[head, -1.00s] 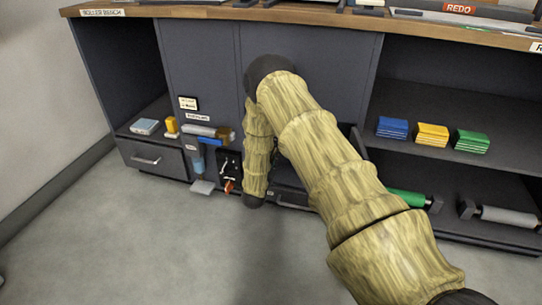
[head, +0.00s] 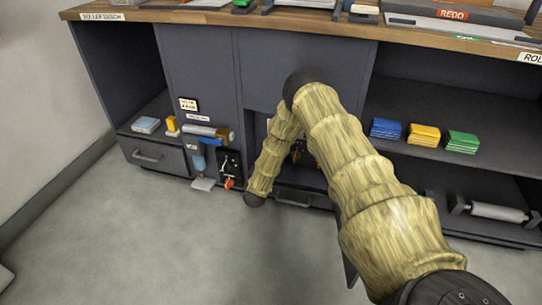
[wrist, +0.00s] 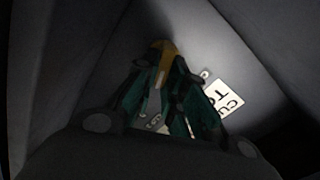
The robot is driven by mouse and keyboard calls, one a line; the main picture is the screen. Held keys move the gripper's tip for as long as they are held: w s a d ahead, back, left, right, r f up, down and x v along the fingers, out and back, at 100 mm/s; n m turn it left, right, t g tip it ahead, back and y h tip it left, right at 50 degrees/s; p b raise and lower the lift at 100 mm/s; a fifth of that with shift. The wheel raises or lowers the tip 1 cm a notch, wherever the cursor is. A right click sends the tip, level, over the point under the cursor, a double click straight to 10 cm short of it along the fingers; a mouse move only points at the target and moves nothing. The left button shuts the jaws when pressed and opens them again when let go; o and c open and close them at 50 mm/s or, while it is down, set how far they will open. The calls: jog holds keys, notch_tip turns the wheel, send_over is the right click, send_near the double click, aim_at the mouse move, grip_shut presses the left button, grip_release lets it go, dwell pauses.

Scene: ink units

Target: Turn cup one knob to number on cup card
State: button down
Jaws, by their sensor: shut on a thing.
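In the wrist view my gripper (wrist: 158,88) points into a dark recess, its dark and teal fingers close together around a dim yellow-orange piece (wrist: 165,48), which looks like the knob. Its turned position cannot be read. A grey strip with a blurred digit (wrist: 154,122) shows between the fingers. A white card (wrist: 228,98) on the wall to the right reads "CU" and "TO"; the rest is cut off or hidden. In the head view my arm reaches down to the cabinet opening and hides the gripper there.
A black panel with a red-orange handle (head: 229,183) and a blue funnel-like fixture (head: 210,158) stand left of my arm. A drawer (head: 155,155) is at far left. Blue, yellow (head: 423,135) and green blocks sit on the right shelf, above a grey roller (head: 498,211). The floor is clear.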

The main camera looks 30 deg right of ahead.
jog(key=shift+s+d+f+m, duration=0.1)
jog(key=shift+f+m, duration=0.1)
jog(key=shift+m, duration=0.85)
jog(key=shift+s+f+m, duration=0.1)
jog(key=shift+f+m, duration=0.05)
jog(key=shift+m, duration=0.9)
jog(key=c, duration=1.5)
grip_release()
jog(key=shift+w, duration=0.1)
jog(key=shift+r, duration=0.1)
jog(key=shift+s+a, duration=0.2)
jog(key=shift+a, duration=0.2)
jog(key=v, duration=1.1)
jog(key=shift+s, duration=0.15)
